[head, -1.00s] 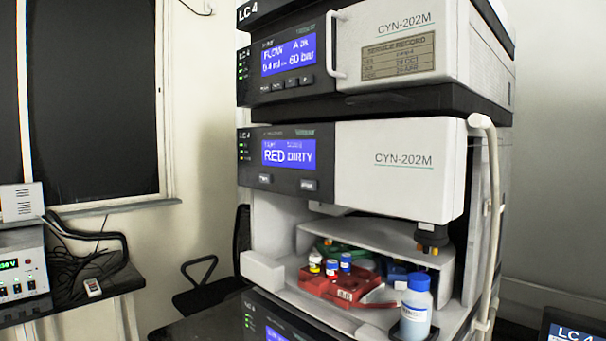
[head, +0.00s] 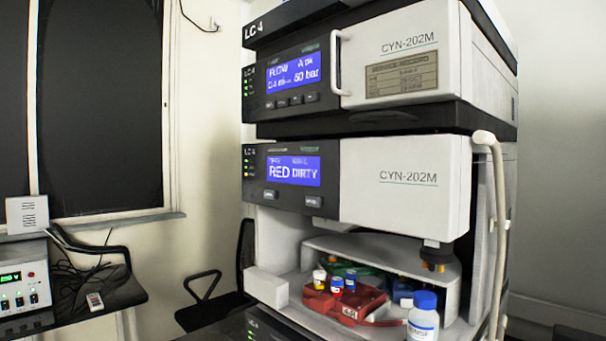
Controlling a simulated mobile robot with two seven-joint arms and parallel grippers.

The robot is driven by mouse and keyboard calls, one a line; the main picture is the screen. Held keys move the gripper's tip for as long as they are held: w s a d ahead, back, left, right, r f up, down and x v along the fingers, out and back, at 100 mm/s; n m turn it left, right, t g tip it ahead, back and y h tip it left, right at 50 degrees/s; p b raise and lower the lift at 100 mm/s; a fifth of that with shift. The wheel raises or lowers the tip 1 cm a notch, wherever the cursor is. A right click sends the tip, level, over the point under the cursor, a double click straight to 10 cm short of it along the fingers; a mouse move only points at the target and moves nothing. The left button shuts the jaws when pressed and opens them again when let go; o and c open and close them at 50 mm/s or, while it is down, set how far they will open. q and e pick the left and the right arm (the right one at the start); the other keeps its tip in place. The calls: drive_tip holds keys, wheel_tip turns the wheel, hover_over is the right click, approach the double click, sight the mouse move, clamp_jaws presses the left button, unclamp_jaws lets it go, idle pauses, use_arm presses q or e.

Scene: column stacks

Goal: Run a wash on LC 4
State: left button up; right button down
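The LC 4 stack (head: 405,190) stands right of centre, labelled LC 4 on its modules. The upper module's screen (head: 293,76) shows FLOW and a reading of about 50 or 60 bar; the small text is blurred. The lower module's screen (head: 293,170) reads RED and DIRTY. Two buttons (head: 291,199) sit below it. In the open bay beneath, a red rack (head: 345,303) holds several small capped vials (head: 336,285). A white bottle with a blue cap (head: 423,318) stands at the bay's front right. Neither gripper is in view.
A green rack (head: 352,266) and a blue rack (head: 404,290) lie behind the red one, partly hidden. A pale tube (head: 499,220) runs down the stack's right side. A bench with a power supply (head: 22,287) is at left, and a chair (head: 205,300) stands between.

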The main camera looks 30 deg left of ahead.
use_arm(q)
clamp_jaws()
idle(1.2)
